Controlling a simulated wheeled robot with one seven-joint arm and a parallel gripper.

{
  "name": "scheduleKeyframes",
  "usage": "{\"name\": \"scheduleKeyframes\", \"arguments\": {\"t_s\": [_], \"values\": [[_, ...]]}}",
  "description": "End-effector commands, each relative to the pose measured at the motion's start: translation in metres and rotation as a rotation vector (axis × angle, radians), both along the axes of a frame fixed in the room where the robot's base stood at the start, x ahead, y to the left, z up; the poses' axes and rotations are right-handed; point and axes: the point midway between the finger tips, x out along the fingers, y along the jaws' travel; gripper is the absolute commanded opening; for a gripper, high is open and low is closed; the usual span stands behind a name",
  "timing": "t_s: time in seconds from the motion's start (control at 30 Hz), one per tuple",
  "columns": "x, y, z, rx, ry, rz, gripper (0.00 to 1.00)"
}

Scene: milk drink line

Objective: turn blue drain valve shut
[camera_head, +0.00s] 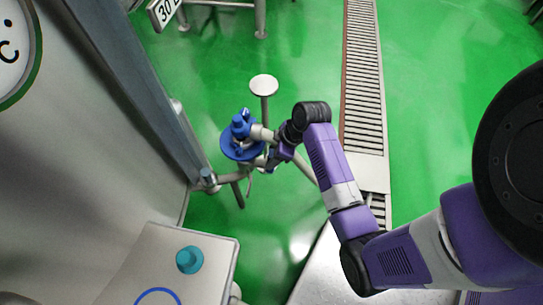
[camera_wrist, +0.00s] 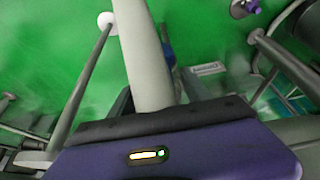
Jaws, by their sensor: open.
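The blue drain valve (camera_head: 238,131) shows in the head view left of centre, with a round blue disc (camera_head: 229,149) and upright blue parts on it. It sits on grey pipework beside the big tank. My gripper (camera_head: 271,157) is open just right of the valve, close to the pipe; I cannot tell whether it touches. In the wrist view a pale pipe (camera_wrist: 143,50) runs down between the dark fingers of my gripper (camera_wrist: 155,98). A blue piece (camera_wrist: 167,45) shows partly behind that pipe. The finger tips are mostly hidden in the head view.
The grey tank wall (camera_head: 95,130) stands at left. A metal box top (camera_head: 150,262) with a teal knob (camera_head: 189,260) is at lower left. A white round plate on a post (camera_head: 264,86) stands behind the valve. A grated floor drain (camera_head: 362,80) runs at right; green floor lies open around it.

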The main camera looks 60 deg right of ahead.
Motion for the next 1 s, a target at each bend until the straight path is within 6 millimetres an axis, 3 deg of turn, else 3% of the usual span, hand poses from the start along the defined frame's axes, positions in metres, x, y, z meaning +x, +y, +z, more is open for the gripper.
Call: {"name": "scheduleKeyframes", "arguments": {"t_s": [0.4,0.7,1.0], "values": [[0.0034,0.0014,-0.0092,-0.001,0.000,-0.001,0.56],[0.0033,0.0015,-0.0091,0.000,0.000,-0.001,0.00],[0.0034,0.0018,-0.0091,0.000,0.000,-0.001,0.00]]}}
